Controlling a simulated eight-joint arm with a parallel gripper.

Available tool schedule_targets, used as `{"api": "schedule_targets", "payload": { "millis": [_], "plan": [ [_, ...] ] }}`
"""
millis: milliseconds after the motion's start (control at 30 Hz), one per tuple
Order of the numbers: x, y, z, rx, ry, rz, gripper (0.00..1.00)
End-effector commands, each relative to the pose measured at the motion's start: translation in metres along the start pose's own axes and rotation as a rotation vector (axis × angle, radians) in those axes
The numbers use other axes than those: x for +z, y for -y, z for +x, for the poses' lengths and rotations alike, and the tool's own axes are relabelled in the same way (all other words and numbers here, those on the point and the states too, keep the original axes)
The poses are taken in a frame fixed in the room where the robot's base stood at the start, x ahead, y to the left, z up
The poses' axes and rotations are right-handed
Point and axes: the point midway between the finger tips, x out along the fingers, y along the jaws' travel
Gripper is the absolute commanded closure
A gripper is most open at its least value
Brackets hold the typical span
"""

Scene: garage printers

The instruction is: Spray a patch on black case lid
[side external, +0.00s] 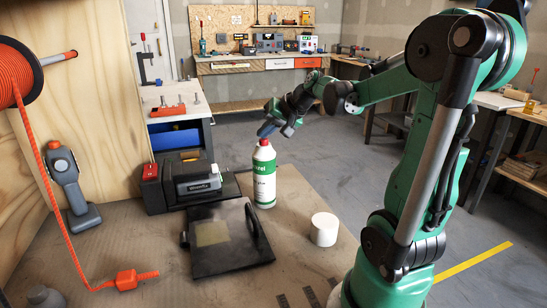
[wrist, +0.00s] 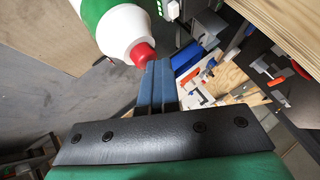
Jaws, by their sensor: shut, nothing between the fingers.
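The black case lid (side external: 228,258) lies flat on the bench, with a handle at its right side and a pale olive square patch (side external: 212,233) on it. A white and green spray bottle (side external: 264,178) with a red nozzle stands upright just behind the lid's right side. My gripper (side external: 267,130) is above the bottle, its blue fingers shut and empty. In the wrist view the bottle (wrist: 124,32) is at the upper left, and its red nozzle (wrist: 141,54) is right beside the fingertips. I cannot tell whether they touch.
A black toolbox (side external: 168,188) stands behind the lid. A white cylinder (side external: 324,229) stands to its right. At the left are a grey and orange tool (side external: 70,185) and a hanging orange cord (side external: 48,190) with an orange block. The front bench middle is mostly clear.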

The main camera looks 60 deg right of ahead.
Motion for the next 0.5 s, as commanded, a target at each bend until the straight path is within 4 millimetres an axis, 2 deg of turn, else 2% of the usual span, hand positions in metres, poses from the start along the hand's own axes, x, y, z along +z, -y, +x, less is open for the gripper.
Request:
{"api": "schedule_targets", "payload": {
  "millis": [500],
  "plan": [
    [-0.0052, 0.0052, -0.0075, 0.001, 0.001, 0.0, 1.0]
  ]
}}
